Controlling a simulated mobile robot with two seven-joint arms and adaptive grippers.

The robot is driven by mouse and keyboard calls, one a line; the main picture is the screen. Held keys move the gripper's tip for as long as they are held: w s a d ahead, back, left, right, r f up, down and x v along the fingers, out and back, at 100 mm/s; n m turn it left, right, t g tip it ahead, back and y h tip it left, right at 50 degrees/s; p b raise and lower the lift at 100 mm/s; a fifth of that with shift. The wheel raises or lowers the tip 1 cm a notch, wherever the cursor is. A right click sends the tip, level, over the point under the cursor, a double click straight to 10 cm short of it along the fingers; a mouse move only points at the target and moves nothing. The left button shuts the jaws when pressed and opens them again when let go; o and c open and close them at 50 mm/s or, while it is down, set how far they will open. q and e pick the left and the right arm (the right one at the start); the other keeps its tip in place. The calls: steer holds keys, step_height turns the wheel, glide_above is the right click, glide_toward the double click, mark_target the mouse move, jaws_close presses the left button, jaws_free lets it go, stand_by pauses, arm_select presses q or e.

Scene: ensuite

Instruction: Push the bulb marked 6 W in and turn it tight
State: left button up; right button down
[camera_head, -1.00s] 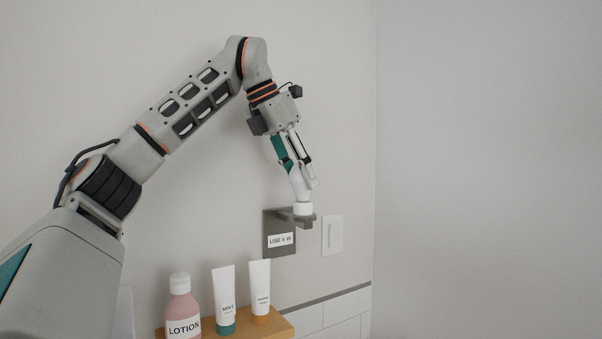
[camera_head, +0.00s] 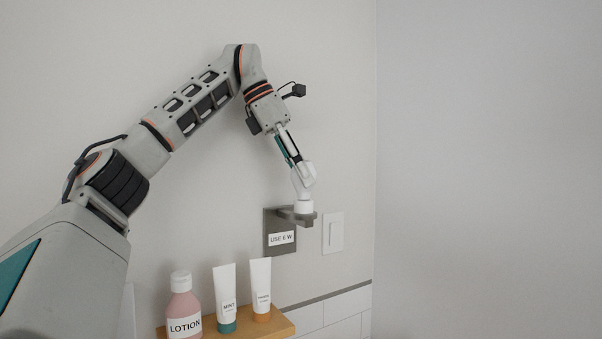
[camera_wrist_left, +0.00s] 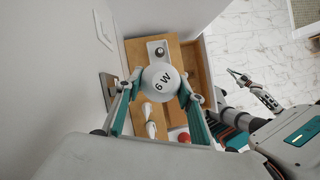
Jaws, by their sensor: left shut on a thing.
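The white bulb (camera_wrist_left: 161,80) has "6 W" printed on its round top in the left wrist view. In the head view the bulb (camera_head: 301,178) stands upright at the white lamp holder (camera_head: 303,207) on a grey wall bracket (camera_head: 277,220) labelled "USE 6 W". My left gripper (camera_head: 302,174) comes down from above and is shut on the bulb; its fingers (camera_wrist_left: 160,92) lie on both sides of the globe. The bulb's base is hidden, so I cannot tell how deep it sits. My right gripper (camera_wrist_left: 236,77) shows small in the left wrist view, apart from the bulb; its jaws are unclear.
A white switch plate (camera_head: 333,232) is on the wall right of the bracket. Below is a wooden shelf (camera_head: 284,326) with a pink lotion bottle (camera_head: 181,305) and two tubes, mint (camera_head: 224,298) and orange-capped (camera_head: 261,288). The wall to the right is bare.

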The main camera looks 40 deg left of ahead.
arm_select(q)
steer(key=shift+f, duration=0.1)
steer(key=shift+m+g, duration=0.4)
steer(key=shift+m, duration=0.4)
steer(key=shift+s+d+r+m+g+h, duration=0.2)
steer(key=shift+m+h, duration=0.1)
steer(key=shift+m, duration=0.25)
steer(key=shift+s+d+r+m+g+h, duration=0.1)
steer(key=shift+s+d+r+m+h, duration=0.15)
steer(key=shift+m, duration=0.3)
jaws_close()
steer(key=o, duration=1.4)
jaws_free()
steer(key=shift+w+a+f, duration=0.2)
steer(key=shift+a, duration=0.05)
